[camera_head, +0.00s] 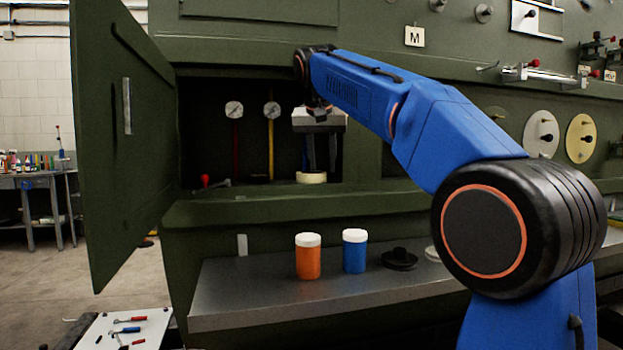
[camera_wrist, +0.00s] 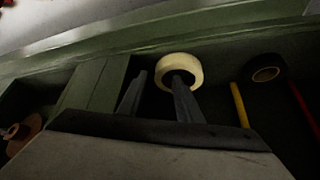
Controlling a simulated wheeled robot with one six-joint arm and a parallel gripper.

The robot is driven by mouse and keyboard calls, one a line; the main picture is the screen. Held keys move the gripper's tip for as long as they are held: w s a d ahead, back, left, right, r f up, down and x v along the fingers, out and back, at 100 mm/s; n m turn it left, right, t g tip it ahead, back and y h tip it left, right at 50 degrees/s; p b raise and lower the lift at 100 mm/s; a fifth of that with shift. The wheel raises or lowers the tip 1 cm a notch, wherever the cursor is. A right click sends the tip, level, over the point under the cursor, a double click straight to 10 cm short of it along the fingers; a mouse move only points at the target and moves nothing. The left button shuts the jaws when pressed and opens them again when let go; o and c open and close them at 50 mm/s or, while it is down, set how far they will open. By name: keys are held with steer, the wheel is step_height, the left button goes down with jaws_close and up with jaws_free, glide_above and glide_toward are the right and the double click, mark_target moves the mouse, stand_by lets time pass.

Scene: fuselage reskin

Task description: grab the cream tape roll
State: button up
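The cream tape roll (camera_head: 312,177) lies on the floor of an open green compartment, below my gripper (camera_head: 322,164). In the wrist view the cream tape roll (camera_wrist: 181,58) is a pale ring just beyond the fingertips of my gripper (camera_wrist: 158,76). The two fingers are apart with a gap between them. One finger overlaps the roll's hole in the picture, and the other is just left of the ring. I cannot tell whether a fingertip is inside the hole or above it. Nothing is visibly held.
A black tape roll (camera_wrist: 265,68) lies right of the cream one in the wrist view, near a yellow pipe (camera_wrist: 240,104). A brown roll (camera_wrist: 22,132) is at left. The open green door (camera_head: 115,140) stands left. Orange (camera_head: 308,258) and blue (camera_head: 354,252) jars stand on the shelf below.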

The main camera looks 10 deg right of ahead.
steer(key=shift+x, duration=1.35)
steer(key=shift+c, duration=0.4)
jaws_close()
